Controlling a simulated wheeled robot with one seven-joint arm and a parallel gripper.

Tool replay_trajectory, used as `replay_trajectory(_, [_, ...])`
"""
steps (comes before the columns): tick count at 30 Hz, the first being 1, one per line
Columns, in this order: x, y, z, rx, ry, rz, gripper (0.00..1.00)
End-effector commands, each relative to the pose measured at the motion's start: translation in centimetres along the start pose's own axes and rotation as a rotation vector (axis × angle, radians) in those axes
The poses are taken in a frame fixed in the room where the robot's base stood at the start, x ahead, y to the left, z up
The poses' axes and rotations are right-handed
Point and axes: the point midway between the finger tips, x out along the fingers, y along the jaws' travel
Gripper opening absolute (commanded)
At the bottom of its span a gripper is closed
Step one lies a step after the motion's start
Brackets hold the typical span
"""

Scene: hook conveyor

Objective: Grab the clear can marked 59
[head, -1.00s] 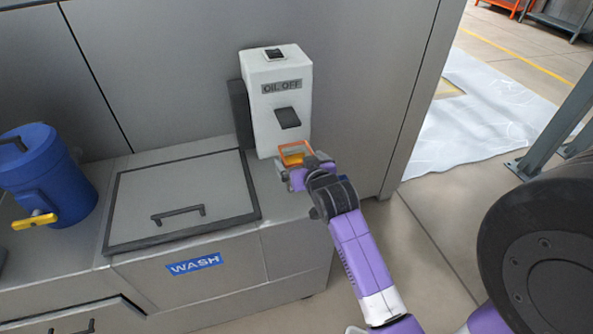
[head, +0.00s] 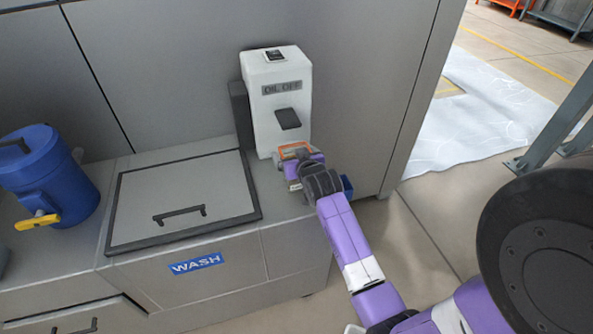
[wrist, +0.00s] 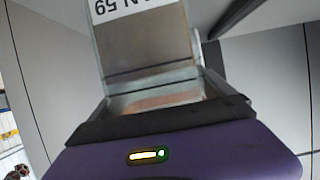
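A clear can with a white label ending in "AN 59" (wrist: 124,8) stands straight ahead of my gripper in the wrist view. Its see-through walls reach down to the dark front edge of the purple gripper body. In the head view, an orange rim (head: 294,150), which looks like the can's, shows just below the white dispenser. My gripper (head: 297,167) is right at the can, on its near side, and covers much of it. The fingertips are hidden or blend with the can, so I cannot tell whether they are closed on it.
The white "OIL OFF" dispenser (head: 279,107) stands against the wall directly behind the can. A dark-framed lid with a handle (head: 182,192) lies on the "WASH" counter to the left. A blue drum with a yellow tap (head: 46,178) is farther left. Open floor lies to the right.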

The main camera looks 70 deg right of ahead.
Motion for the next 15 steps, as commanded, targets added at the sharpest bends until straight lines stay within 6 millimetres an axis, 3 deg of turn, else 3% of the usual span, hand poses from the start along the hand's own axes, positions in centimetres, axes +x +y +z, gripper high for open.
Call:
replay_trajectory(2, [-0.01, 0.00, 0.01, 0.000, 0.000, 0.000, 0.74])
replay_trajectory(12, [-0.03, 0.00, 0.02, 0.000, 0.000, 0.000, 0.08])
replay_trajectory(15, [-0.05, 0.00, -0.25, 0.000, 0.005, 0.000, 0.04])
